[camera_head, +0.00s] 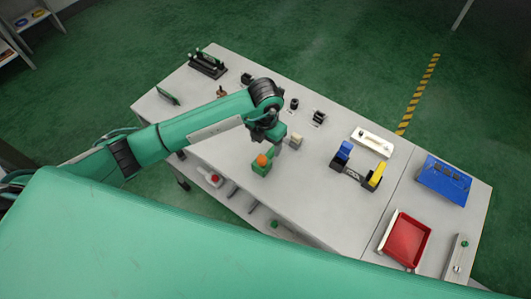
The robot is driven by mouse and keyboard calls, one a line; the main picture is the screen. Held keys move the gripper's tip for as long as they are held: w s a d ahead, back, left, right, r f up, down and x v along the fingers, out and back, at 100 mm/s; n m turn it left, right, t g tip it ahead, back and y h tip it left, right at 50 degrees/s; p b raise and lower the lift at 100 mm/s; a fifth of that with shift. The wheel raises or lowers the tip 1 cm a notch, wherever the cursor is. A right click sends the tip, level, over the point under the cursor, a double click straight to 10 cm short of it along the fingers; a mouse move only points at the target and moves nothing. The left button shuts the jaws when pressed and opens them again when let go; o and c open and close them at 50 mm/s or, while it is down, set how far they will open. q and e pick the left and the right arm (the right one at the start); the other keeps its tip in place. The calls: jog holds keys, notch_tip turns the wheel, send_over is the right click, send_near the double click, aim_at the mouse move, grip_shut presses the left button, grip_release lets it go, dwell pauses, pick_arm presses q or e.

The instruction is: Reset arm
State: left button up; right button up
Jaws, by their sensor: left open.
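My left arm reaches in from the left over the white table (225,165). Its gripper (284,146) points down over the middle of the table and is open. A green block with an orange top (261,164) stands just left of and below the gripper. A small beige block (296,139) is right beside the gripper on the right; I cannot tell if they touch. A black lever fixture with a blue and a yellow handle (358,168) stands further right. My right gripper is out of view.
A white box (373,142), a blue panel (444,179), a red tray (407,240) and a grey switch plate (459,258) occupy the right side. A black rack (208,65) and small black fixtures (318,118) stand along the back. The table's front-middle is clear.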

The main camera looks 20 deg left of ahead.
pick_arm(q)
notch_tip(320, 180, up, 2)
jog(key=shift+r, duration=0.1)
dwell(0.5)
